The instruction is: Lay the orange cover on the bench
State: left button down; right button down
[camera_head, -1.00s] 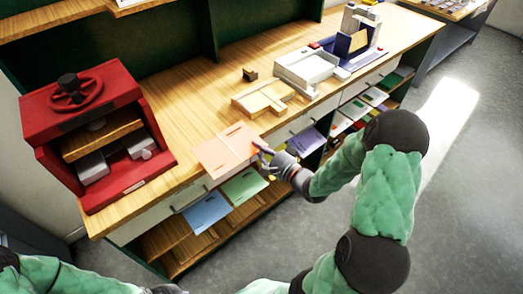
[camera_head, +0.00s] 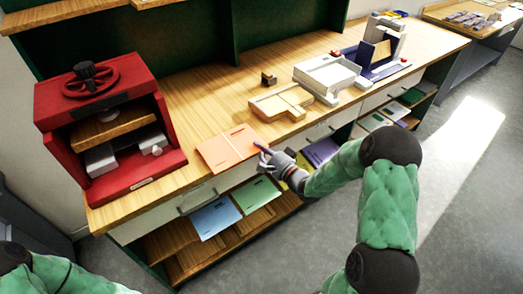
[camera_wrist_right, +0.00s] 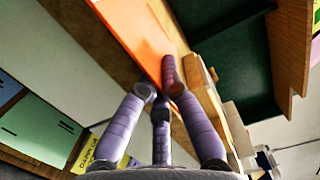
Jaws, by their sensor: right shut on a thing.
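The orange cover (camera_head: 230,147) is a flat, folder-like sheet at the front edge of the wooden bench (camera_head: 185,125), to the right of the red press. I cannot tell whether it lies fully flat on the top or is held slightly above it. My right gripper (camera_head: 265,155) is shut on the cover's right edge, coming from the front. In the right wrist view the cover (camera_wrist_right: 135,30) runs up from between the purple fingers (camera_wrist_right: 167,85). My left arm shows only at the lower left; its gripper is out of view.
A red press (camera_head: 105,135) stands left on the bench. A wooden tray (camera_head: 280,103), a small dark block (camera_head: 268,78) and a white tray (camera_head: 325,75) stand right of the cover. Blue (camera_head: 215,217) and green (camera_head: 255,194) covers lie on the shelf below.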

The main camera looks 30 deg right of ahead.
jog(key=shift+s+a+f, duration=0.15)
jog(key=shift+f, duration=0.55)
jog(key=c, duration=1.4)
grip_release()
jog(key=shift+f, duration=0.1)
jog(key=shift+o, duration=0.2)
jog(key=shift+a, duration=0.1)
jog(key=shift+s, duration=0.1)
jog(key=r+v, duration=0.1)
jog(key=v, duration=1)
jog(key=shift+s+d+r, duration=0.25)
jog(key=shift+d, duration=0.1)
